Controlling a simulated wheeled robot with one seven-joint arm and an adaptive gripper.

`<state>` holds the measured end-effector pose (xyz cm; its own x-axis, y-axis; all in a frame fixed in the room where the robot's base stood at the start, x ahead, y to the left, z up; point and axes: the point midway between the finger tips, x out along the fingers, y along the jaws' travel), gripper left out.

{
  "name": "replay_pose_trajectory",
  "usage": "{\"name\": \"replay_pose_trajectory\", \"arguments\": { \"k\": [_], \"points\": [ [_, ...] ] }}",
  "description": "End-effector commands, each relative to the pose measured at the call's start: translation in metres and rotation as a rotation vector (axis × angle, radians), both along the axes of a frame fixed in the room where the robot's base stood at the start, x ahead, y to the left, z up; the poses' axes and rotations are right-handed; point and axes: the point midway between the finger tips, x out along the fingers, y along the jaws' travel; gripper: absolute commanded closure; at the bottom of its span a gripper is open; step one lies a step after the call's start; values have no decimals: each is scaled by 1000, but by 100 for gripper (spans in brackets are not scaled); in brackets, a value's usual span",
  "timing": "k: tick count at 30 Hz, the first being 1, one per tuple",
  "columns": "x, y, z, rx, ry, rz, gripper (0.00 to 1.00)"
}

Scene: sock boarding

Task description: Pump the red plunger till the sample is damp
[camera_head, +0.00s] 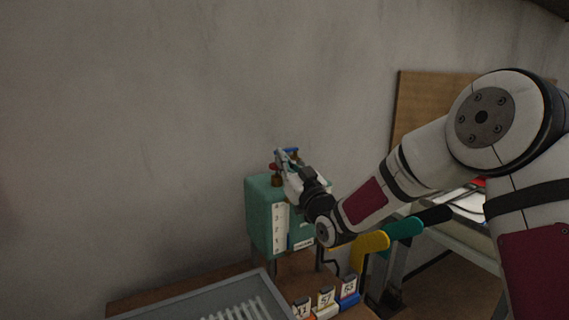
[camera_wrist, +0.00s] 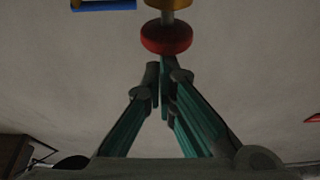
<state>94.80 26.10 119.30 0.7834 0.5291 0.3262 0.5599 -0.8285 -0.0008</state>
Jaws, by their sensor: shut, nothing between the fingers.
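The red plunger knob (camera_head: 273,166) stands on a brown collar on top of a green box (camera_head: 262,195) with a white scale on its front. In the wrist view the red knob (camera_wrist: 166,38) is a round disc on a brass-coloured stem, just beyond my fingertips. My gripper (camera_head: 282,156) is above the box, beside the knob. In the wrist view my gripper (camera_wrist: 165,68) has its teal fingers drawn together with nothing between them. I cannot tell whether the tips touch the knob. I cannot make out the sample.
Yellow (camera_head: 371,242), teal (camera_head: 404,228) and black (camera_head: 435,215) board shapes stand right of the box, below my arm. Several numbered tags (camera_head: 326,297) and a grey ribbed tray (camera_head: 190,303) are in front. The wall at left is bare.

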Motion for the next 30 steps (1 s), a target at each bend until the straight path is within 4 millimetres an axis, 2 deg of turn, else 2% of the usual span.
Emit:
{"name": "replay_pose_trajectory", "arguments": {
  "k": [5,21,30],
  "points": [
    [5,7,32,2,-9,0,100],
    [-63,-41,2,3,-8,-2,100],
    [-73,-46,-1,5,-9,1,100]
  ]
}}
